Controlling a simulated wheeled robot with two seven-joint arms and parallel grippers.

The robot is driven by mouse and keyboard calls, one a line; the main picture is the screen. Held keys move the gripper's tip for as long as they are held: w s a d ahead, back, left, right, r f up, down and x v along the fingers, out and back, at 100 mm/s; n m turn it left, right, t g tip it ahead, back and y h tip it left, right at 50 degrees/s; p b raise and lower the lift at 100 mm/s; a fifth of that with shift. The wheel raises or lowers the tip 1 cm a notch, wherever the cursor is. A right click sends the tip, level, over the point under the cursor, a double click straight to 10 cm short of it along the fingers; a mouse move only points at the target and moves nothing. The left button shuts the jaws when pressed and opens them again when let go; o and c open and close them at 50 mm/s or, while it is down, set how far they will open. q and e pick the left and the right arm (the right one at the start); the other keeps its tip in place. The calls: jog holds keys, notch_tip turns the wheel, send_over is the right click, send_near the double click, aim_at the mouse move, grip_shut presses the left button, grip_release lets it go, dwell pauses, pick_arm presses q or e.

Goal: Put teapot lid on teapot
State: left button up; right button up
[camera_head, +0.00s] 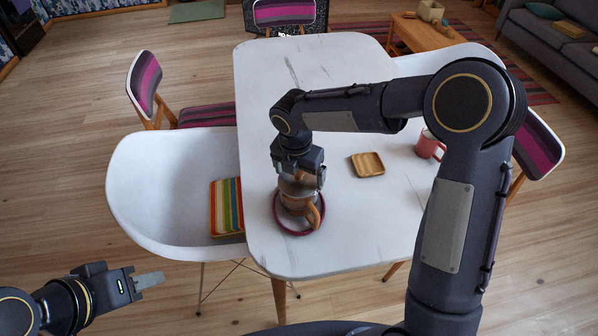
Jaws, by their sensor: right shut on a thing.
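The teapot (292,206), a glassy body with a tan wooden handle, stands upright on a dark red round plate or tray (298,232) near the table's left front edge. My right gripper (300,177) points down directly over the teapot and is shut on the teapot lid (299,181), mostly hidden by the fingers. The lid is at the teapot's mouth; I cannot tell whether it touches the rim. My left gripper (152,280) is off the table at the lower left, away from the teapot; I cannot tell how far its fingers are apart.
A square wooden dish (367,164) and a red mug (429,145) stand on the white table (345,245), right of the teapot. A white chair (165,185) with a striped cushion (227,207) is close on the left. The table's front is clear.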

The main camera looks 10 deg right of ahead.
jog(key=shift+f+b, duration=0.3)
jog(key=shift+f, duration=0.35)
jog(key=o, duration=0.7)
jog(key=shift+c, duration=0.2)
jog(key=shift+r, duration=0.15)
jog(key=r, duration=0.7)
jog(key=shift+s+a, duration=0.25)
jog(key=shift+s, duration=0.05)
jog(key=shift+r, duration=0.3)
